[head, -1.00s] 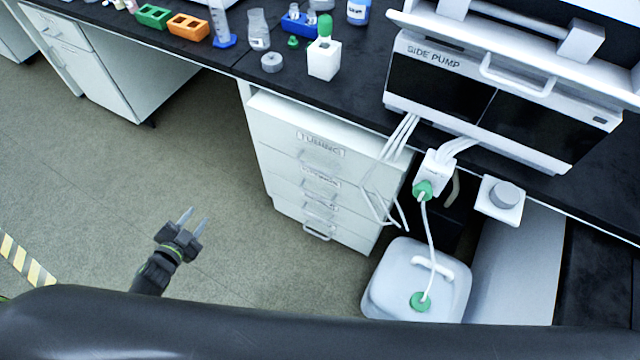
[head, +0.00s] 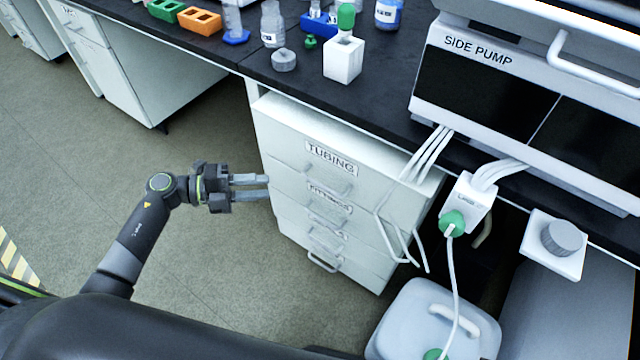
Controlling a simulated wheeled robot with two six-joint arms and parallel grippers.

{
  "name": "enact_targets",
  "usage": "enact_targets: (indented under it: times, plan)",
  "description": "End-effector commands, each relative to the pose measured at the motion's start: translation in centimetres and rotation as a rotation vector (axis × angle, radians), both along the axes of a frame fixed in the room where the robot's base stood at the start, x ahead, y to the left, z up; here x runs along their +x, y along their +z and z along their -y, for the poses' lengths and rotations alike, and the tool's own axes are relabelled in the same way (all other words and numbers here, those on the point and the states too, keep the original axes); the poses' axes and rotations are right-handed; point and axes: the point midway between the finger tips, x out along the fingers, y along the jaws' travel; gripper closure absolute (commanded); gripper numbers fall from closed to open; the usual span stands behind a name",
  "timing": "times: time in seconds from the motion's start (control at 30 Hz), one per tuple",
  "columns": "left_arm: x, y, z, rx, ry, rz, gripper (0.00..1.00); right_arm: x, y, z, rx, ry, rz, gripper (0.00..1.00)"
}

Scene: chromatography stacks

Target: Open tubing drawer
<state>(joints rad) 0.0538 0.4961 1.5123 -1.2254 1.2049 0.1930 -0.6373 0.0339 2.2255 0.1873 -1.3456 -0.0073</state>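The tubing drawer (head: 300,155) is the top drawer of a white drawer unit under the bench, with a "TUBING" label (head: 331,158) on its front. Its bar handle (head: 327,183) sits below the label, and the drawer looks shut. My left gripper (head: 268,187) points right toward the unit, with its two fingers apart and nothing between them. Its fingertips are near the left edge of the drawer fronts, left of the handle; I cannot tell whether they touch. My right gripper is not in view.
More drawers, one labelled "FITTINGS" (head: 330,198), lie below. White tubes (head: 405,165) hang at the unit's right side. A white canister (head: 425,315) stands on the floor at right. The side pump (head: 480,85) and bottles stand on the black bench. Floor left of the unit is open.

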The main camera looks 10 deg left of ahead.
Motion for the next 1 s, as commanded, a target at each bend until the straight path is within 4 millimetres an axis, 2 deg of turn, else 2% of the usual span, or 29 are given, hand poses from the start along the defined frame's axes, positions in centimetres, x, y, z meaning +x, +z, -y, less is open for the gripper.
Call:
enact_targets:
  times: [0.03, 0.3, 0.53, 0.73, 1.0]
  plan:
    - [0.5, -0.1, 1.2, -0.007, 0.0, 0.002, 0.68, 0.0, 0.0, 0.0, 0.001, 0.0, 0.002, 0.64]
    - [2.7, -1.0, 6.7, -0.007, 0.001, 0.002, 0.68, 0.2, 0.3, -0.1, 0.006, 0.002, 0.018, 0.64]
    - [4.3, -1.6, 10.7, -0.006, 0.001, 0.0, 0.68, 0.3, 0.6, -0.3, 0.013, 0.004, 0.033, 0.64]
    - [5.1, -1.9, 12.4, -0.003, 0.003, -0.001, 0.68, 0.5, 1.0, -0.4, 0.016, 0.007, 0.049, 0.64]
    - [5.3, -1.9, 12.8, -0.002, 0.003, -0.001, 0.68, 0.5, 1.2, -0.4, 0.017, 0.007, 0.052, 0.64]
